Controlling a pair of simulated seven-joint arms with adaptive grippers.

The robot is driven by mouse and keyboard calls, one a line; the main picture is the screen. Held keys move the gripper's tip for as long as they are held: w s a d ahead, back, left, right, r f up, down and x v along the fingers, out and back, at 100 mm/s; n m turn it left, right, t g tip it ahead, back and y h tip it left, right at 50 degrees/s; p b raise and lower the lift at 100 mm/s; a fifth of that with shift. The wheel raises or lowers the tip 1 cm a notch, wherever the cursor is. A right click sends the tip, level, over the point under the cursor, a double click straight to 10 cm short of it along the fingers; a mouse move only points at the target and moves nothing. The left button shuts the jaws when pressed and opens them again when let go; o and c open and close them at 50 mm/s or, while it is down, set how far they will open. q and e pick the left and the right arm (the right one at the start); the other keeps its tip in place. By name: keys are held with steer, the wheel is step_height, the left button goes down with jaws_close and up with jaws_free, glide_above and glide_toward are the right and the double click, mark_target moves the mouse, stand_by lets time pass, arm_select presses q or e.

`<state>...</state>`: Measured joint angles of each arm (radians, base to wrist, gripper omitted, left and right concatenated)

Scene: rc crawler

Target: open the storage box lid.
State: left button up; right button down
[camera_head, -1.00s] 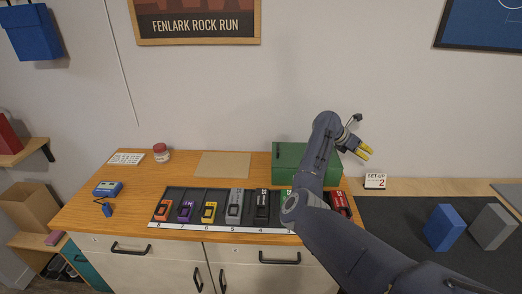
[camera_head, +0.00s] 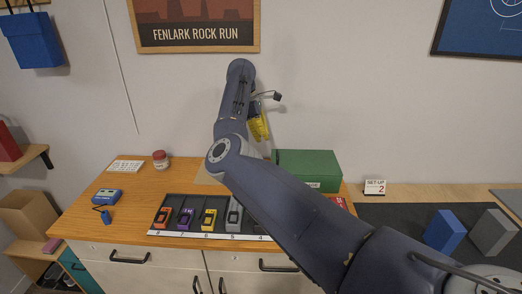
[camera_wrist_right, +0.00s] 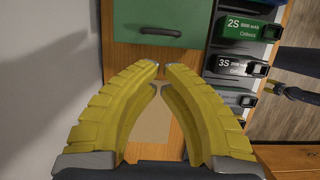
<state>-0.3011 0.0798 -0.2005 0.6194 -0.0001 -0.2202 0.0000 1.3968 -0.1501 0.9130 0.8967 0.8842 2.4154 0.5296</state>
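The green storage box (camera_head: 305,170) stands at the back right of the wooden counter, and its top looks closed. In the right wrist view its green surface (camera_wrist_right: 180,12) with a dark handle (camera_wrist_right: 160,30) is at the top, beyond the fingertips. My right gripper (camera_head: 260,128), with yellow ribbed fingers, hangs to the left of the box and above it, apart from it. In the wrist view its fingertips (camera_wrist_right: 161,70) are close together with a narrow gap and nothing between them. My left gripper is not in view.
A dark tray (camera_head: 190,203) of small coloured packs lies along the counter's front, partly hidden by my right arm. A red-lidded jar (camera_head: 160,159) and a blue device (camera_head: 107,195) stand left. A set-up card (camera_head: 375,187) and blue block (camera_head: 445,230) are right.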

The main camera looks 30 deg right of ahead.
steer(key=x, duration=0.9)
steer(key=shift+f, duration=0.35)
steer(key=shift+d, duration=0.1)
